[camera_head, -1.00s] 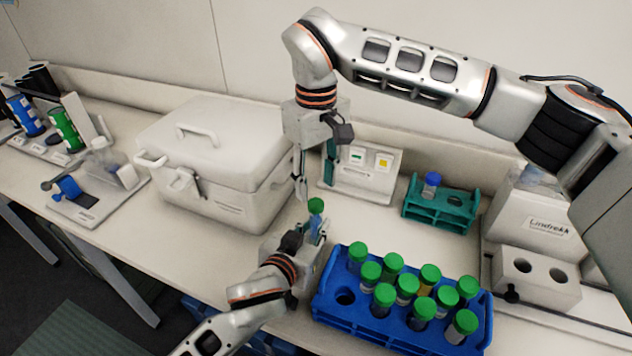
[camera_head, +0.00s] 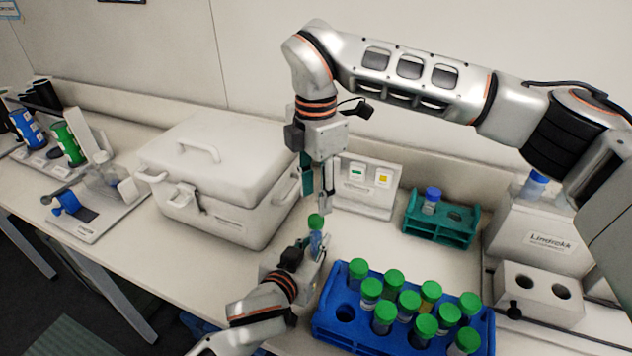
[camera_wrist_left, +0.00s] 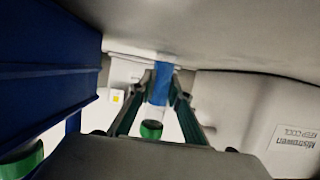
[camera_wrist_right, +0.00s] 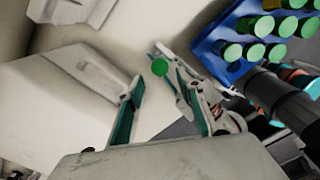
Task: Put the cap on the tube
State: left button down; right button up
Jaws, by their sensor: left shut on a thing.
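My left gripper (camera_head: 303,256) is shut on a tube (camera_head: 316,240) with a blue section, held upright above the table left of the blue rack. In the left wrist view the tube (camera_wrist_left: 160,84) lies between the green finger pads. A green cap (camera_head: 315,220) sits at the tube's upper end; how firmly it is seated cannot be told. The cap also shows in the left wrist view (camera_wrist_left: 151,130). My right gripper (camera_head: 324,202) hangs fingers-down just above the cap. In the right wrist view its fingers (camera_wrist_right: 168,118) are apart and empty, with the cap (camera_wrist_right: 160,67) beyond them.
A blue rack (camera_head: 330,329) of green-capped tubes stands right of the left gripper, with an empty hole at its left. A white lidded box (camera_head: 235,222) stands left of the grippers. A teal rack (camera_head: 440,232) with a blue-capped tube and a white device (camera_head: 368,192) stand behind.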

aim_at(316, 218)
jog(key=n, duration=0.3)
jog(key=shift+r+n, duration=0.15)
jog(key=shift+n, duration=0.15)
jog(key=n, duration=0.5)
jog(key=shift+r, duration=0.15)
jog(key=n, duration=0.5)
jog(key=shift+r+n, duration=0.2)
jog(key=shift+n, duration=0.1)
jog(key=n, duration=0.3)
jog(key=shift+r+n, duration=0.1)
jog(key=shift+n, duration=0.2)
jog(key=n, duration=0.3)
jog(key=shift+r+n, duration=0.1)
jog(key=shift+n, duration=0.2)
jog(key=n, duration=0.5)
jog(key=shift+r, duration=0.2)
jog(key=n, duration=0.7)
jog(key=shift+r+n, duration=0.2)
jog(key=shift+n, duration=0.1)
jog(key=shift+f, duration=4)
